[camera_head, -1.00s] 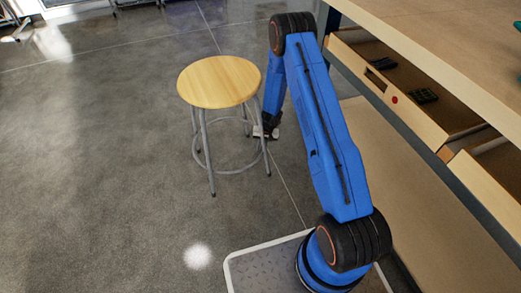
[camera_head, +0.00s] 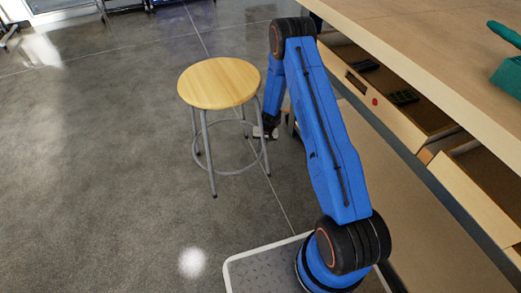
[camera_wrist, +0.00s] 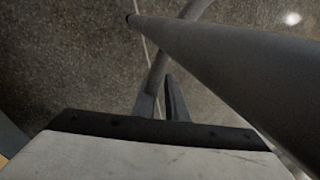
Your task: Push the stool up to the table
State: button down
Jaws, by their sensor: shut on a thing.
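The stool (camera_head: 219,83) has a round light-wood seat and grey metal legs with a ring low down. It stands upright on the floor in the head view, left of my arm. The table (camera_head: 440,50) has a wooden top and stands on the right, with a floor gap between it and the stool. My gripper (camera_head: 263,131) is beside the stool's right leg, below seat height. In the wrist view my gripper (camera_wrist: 162,103) has its fingers close together at a grey tube of the stool (camera_wrist: 225,60). The exact contact is partly hidden.
Two drawers, one nearer (camera_head: 475,190) and one farther (camera_head: 383,105), stick out from the table's front. A green object (camera_head: 508,70) lies on the tabletop. The grey floor (camera_head: 90,170) left of the stool is clear. Racks stand at the back.

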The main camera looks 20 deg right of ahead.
jog(key=shift+d, duration=0.1)
jog(key=c, duration=1.7)
grip_release()
jog(key=shift+r, duration=0.15)
jog(key=d+r, duration=0.1)
jog(key=r, duration=0.4)
jog(key=d+r, duration=0.1)
jog(key=r, duration=0.5)
jog(key=s+d+r, duration=0.1)
jog(key=r, duration=0.4)
jog(key=shift+d+r, duration=0.15)
jog(key=shift+r, duration=0.25)
